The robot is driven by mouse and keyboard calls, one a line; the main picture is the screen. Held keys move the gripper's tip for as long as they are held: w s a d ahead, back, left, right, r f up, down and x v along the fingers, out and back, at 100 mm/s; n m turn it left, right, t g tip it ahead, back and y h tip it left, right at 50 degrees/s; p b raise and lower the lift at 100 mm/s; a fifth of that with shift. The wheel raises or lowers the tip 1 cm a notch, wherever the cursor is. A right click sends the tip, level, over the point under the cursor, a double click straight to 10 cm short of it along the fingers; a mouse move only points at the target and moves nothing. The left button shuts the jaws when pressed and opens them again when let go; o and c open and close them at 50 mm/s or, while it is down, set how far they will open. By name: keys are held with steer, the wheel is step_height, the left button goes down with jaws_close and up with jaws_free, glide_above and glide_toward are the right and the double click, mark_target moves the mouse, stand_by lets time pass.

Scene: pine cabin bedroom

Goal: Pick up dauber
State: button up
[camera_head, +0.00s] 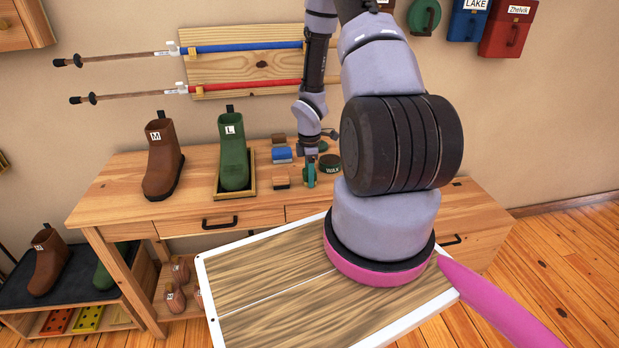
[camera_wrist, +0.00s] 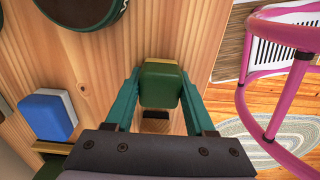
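A small green block with a pale wood-coloured edge (camera_wrist: 160,82), which looks like the dauber, lies between my fingers in the wrist view. My gripper (camera_wrist: 160,92) has one teal finger on each side of this block, their tips close against its sides. I cannot tell whether they press on it or stand just apart. In the head view my gripper (camera_head: 310,172) is low over the workbench (camera_head: 130,185), between the small blocks and the wax tin; the green block cannot be made out there.
The wax tin (camera_head: 330,166) is close on the right. A green boot (camera_head: 233,150) stands in a tray further left, beside a brown boot (camera_head: 162,165). A pink frame (camera_wrist: 262,75) shows right in the wrist view.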

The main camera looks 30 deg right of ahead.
jaws_close()
step_height(320, 180, up, 10)
steer(key=shift+r, duration=0.1)
steer(key=shift+o, duration=2.3)
jaws_free()
steer(key=c, duration=0.5)
